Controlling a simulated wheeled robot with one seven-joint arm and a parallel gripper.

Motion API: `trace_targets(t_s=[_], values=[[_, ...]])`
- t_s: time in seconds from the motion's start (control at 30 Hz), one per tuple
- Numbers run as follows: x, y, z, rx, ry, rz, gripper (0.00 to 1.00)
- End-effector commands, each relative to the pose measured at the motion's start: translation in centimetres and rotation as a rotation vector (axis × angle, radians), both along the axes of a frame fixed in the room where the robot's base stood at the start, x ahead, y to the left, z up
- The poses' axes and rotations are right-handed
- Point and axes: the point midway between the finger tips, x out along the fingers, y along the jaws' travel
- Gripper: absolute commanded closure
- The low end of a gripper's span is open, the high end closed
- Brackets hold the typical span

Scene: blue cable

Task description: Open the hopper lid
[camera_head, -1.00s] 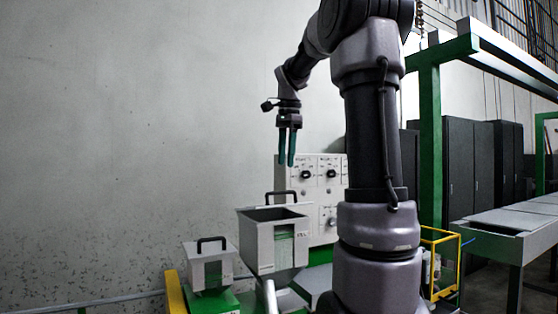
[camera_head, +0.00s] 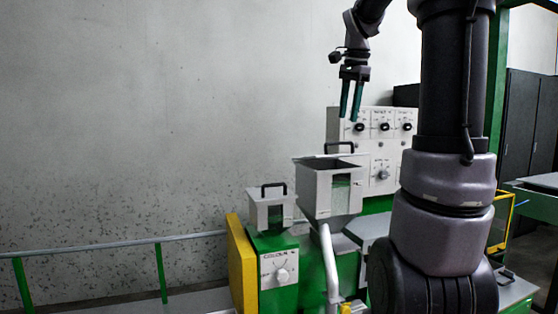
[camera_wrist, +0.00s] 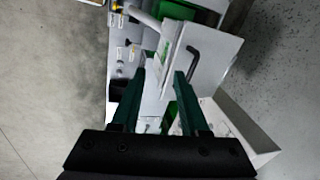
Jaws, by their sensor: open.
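The larger grey hopper (camera_head: 316,190) has a green window in its front and a black handle (camera_head: 339,147) at the back of its top. A smaller grey hopper (camera_head: 258,212) with a black handle (camera_head: 273,187) stands to its left. My gripper (camera_head: 350,118) is open and empty, pointing down above the larger hopper's handle, clearly apart from it. In the wrist view, my gripper's teal fingers (camera_wrist: 159,74) are spread, and a grey box with a black handle (camera_wrist: 194,62) lies beyond them. I cannot tell which hopper that is.
A control panel (camera_head: 383,155) with several knobs stands behind the larger hopper. A green and yellow machine body (camera_head: 240,262) with a knob is below the smaller hopper. A rail (camera_head: 110,246) runs along the wall at left.

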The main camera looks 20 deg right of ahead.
Motion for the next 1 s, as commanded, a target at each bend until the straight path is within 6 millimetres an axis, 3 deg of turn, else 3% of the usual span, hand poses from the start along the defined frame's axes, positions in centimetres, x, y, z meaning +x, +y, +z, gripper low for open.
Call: trace_targets(t_s=[0.13,0.27,0.5,0.73,0.77,0.87,1.0], values=[[-0.9,1.2,-0.1,-0.009,-0.021,0.054,0.56],[-3.8,4.6,-1.0,-0.042,-0.094,0.228,0.56],[-11.4,11.5,-5.2,-0.146,-0.301,0.647,0.56],[-15.8,14.3,-9.1,-0.228,-0.434,0.873,0.56],[-16.0,14.5,-9.4,-0.233,-0.442,0.886,0.6],[-16.5,14.7,-9.9,-0.244,-0.458,0.91,0.98],[-16.5,14.7,-10.0,-0.245,-0.46,0.912,1.0]])
